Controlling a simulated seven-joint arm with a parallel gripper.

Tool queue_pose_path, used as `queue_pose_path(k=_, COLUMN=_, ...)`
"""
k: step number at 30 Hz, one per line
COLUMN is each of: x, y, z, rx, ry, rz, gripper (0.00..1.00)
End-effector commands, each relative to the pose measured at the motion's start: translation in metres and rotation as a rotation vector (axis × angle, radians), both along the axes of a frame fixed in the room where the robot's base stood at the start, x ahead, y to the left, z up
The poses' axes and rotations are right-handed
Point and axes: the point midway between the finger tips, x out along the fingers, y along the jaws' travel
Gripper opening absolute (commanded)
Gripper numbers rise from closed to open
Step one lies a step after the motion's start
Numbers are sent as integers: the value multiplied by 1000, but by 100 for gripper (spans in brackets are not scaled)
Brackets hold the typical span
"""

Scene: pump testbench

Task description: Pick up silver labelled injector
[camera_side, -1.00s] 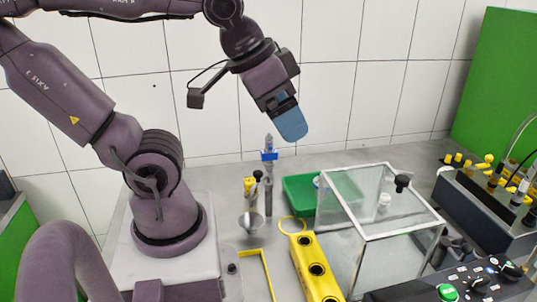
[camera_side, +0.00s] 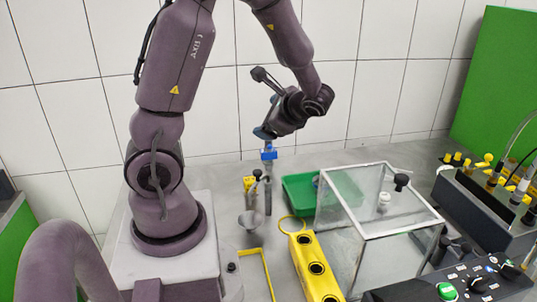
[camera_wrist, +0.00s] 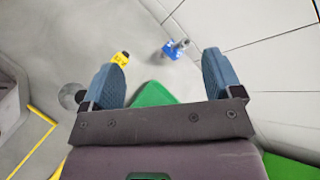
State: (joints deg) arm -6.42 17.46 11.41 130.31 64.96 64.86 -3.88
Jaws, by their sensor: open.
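My gripper (camera_side: 264,132) is open and empty, tilted down to the left above the back of the bench. Its two blue fingers spread wide in the wrist view (camera_wrist: 167,72). A blue clamp (camera_side: 269,154) on an upright grey rod stands just below the fingertips; it shows ahead between the fingers in the wrist view (camera_wrist: 173,49). A yellow holder (camera_side: 249,183) with a slim dark-topped item (camera_side: 257,176) stands left of the rod. It lies near the left fingertip in the wrist view (camera_wrist: 120,57). No label is readable, so I cannot tell which piece is the silver injector.
A green tray (camera_side: 298,194) lies right of the rod, behind a clear-walled box (camera_side: 380,225). A dark rack with yellow-capped items (camera_side: 487,195) is far right.

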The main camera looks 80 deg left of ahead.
Motion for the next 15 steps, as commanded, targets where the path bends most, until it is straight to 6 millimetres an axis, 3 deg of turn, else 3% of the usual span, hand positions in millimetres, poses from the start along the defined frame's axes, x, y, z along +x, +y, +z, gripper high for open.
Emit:
queue_pose_path(k=6, x=14, y=60, z=-45, rx=216, ry=405, rz=-217, gripper=85)
queue_pose_path(k=10, x=23, y=84, z=-75, rx=301, ry=597, rz=-370, gripper=85)
queue_pose_path(k=15, x=30, y=98, z=-106, rx=355, ry=749, rz=-523, gripper=85)
